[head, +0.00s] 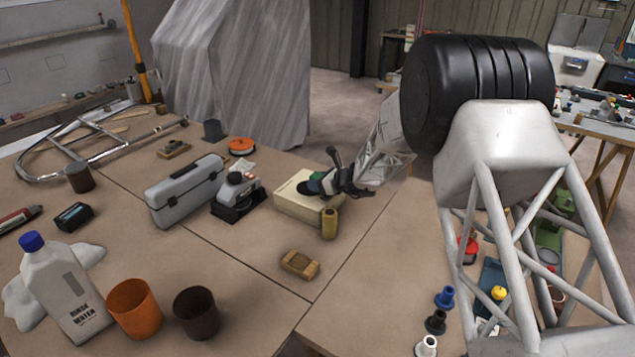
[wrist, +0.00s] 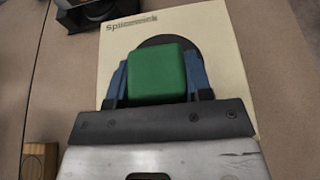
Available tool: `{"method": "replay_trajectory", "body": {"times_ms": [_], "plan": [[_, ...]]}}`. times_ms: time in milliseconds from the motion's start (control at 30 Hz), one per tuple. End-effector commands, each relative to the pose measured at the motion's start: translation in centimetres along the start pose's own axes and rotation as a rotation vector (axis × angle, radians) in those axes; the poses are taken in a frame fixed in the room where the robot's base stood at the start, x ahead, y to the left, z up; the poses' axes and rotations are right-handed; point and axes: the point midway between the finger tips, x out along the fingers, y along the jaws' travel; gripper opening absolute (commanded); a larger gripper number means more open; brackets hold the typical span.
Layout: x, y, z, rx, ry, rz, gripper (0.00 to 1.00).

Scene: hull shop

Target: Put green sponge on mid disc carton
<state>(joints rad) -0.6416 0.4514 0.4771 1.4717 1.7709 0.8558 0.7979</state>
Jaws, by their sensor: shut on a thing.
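The mid disc carton (head: 290,199) is a cream box on the middle of the table. In the wrist view the carton (wrist: 228,70) fills most of the area beyond my gripper, with print along its far edge and a black disc (wrist: 165,40) on its top. My gripper (head: 324,184) is low over the carton's right part. In the wrist view my gripper (wrist: 157,76) has its blue fingers shut on the green sponge (wrist: 157,73), which lies over the disc and hides much of it. I cannot tell whether the sponge touches the carton.
A brass-coloured cylinder (head: 329,224) stands close in front of the carton. A wooden block (head: 300,264) lies nearer. A black-and-grey device (head: 238,197) and a grey toolbox (head: 187,190) are left of the carton. The table to the right of the block is clear.

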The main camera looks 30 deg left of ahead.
Motion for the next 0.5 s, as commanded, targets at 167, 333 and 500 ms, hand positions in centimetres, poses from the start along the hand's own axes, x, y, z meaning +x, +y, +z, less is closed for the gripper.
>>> {"method": "replay_trajectory", "body": {"times_ms": [167, 333, 500], "plan": [[0.0, 0.0, 0.01, 0.0, 0.0, 0.0, 0.24], [0.11, 0.0, -0.28, 0.0, 0.0, 0.0, 0.24], [0.11, 0.0, -0.27, 0.0, 0.0, 0.0, 0.69]]}}
